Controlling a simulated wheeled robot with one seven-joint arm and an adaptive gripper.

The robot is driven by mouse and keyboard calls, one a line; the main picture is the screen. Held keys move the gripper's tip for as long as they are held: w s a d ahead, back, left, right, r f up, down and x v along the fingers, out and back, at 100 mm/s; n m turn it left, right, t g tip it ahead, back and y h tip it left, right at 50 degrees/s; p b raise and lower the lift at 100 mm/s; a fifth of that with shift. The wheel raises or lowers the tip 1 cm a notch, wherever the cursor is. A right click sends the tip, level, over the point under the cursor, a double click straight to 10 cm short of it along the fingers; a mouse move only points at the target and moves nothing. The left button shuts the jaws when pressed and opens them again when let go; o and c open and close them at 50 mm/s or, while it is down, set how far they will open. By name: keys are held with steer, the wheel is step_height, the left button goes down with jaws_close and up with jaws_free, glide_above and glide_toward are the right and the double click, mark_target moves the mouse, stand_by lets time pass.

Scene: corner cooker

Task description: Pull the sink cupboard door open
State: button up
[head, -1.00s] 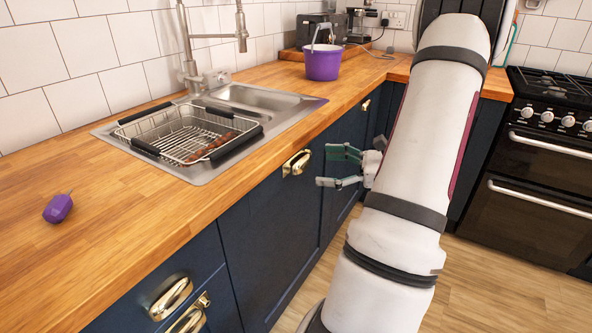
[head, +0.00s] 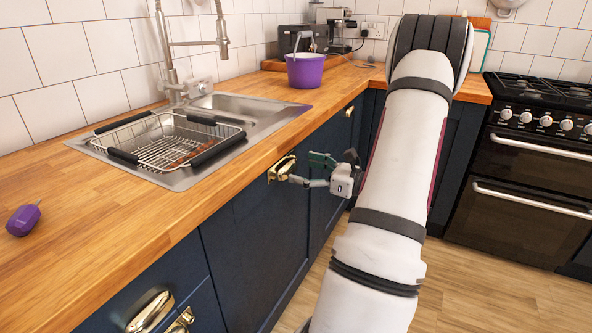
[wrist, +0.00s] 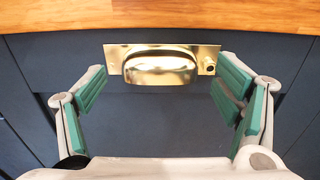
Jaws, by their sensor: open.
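The sink cupboard door (head: 252,248) is a dark blue panel below the worktop and looks shut. Its brass cup handle (head: 282,167) sits near the top edge, by the right side. In the wrist view the handle (wrist: 160,68) is upright ahead, on a brass plate with a small round fitting at its right. My gripper (head: 308,170) is at the handle's front right in the head view. In the wrist view my gripper (wrist: 161,78) is open, one green-padded finger on each side of the handle. No finger visibly grips it; whether the tips touch the plate I cannot tell.
The wooden worktop (head: 105,212) overhangs above the handle. On it are the sink (head: 250,103) with a wire rack (head: 165,152), a purple bucket (head: 306,71) and a small purple object (head: 23,220). Floor (head: 480,285) is clear before the black cooker (head: 525,195).

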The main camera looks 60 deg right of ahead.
steer(key=shift+w+a, duration=0.1)
steer(key=shift+w, duration=1.3)
steer(key=shift+c, duration=0.3)
steer(key=c, duration=1.3)
steer(key=shift+s, duration=0.15)
